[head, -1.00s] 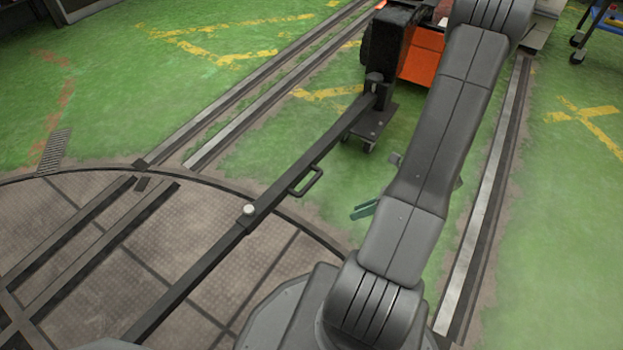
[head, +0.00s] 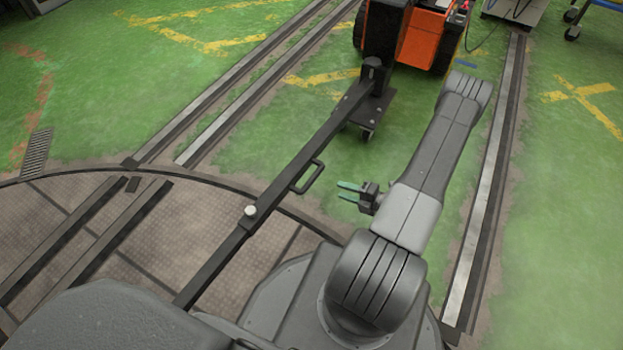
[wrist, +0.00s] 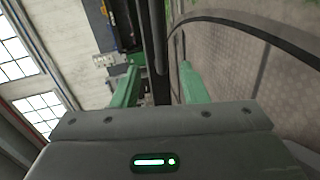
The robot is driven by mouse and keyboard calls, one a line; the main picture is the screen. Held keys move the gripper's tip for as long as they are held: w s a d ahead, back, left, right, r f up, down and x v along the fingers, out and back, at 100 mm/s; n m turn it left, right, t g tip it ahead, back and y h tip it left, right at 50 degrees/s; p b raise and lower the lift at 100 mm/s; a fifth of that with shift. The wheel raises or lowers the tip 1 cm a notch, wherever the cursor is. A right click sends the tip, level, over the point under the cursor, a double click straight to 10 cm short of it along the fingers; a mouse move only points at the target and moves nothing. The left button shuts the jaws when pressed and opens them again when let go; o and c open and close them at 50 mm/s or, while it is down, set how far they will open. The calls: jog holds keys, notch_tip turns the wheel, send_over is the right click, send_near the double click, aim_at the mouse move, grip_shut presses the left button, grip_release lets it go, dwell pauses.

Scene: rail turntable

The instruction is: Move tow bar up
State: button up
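The tow bar (head: 290,160) is a long dark bar. It slopes from a wheeled black stand down toward my base at the lower left, with a pale round knob on it. Its loop handle (head: 312,179) sticks out on the right side. My gripper (head: 340,191) is just right of the handle, with its green fingers pointing left toward it and apart from it. In the wrist view my gripper (wrist: 158,67) has its two fingers spread, with nothing held. The dark tow bar (wrist: 159,35) shows beyond, between the fingers.
The black stand (head: 384,35) stands at the far end of the bar, beside an orange machine (head: 422,38). The round turntable (head: 75,210) lies at the left with rails. A rail (head: 490,170) runs along the right. Green floor around the gripper is clear.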

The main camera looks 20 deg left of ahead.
aim_at(311, 179)
jog(key=b+x, duration=0.3)
jog(key=x, duration=1)
jog(key=shift+s+a, duration=0.1)
jog(key=shift+r, duration=0.1)
grip_shut()
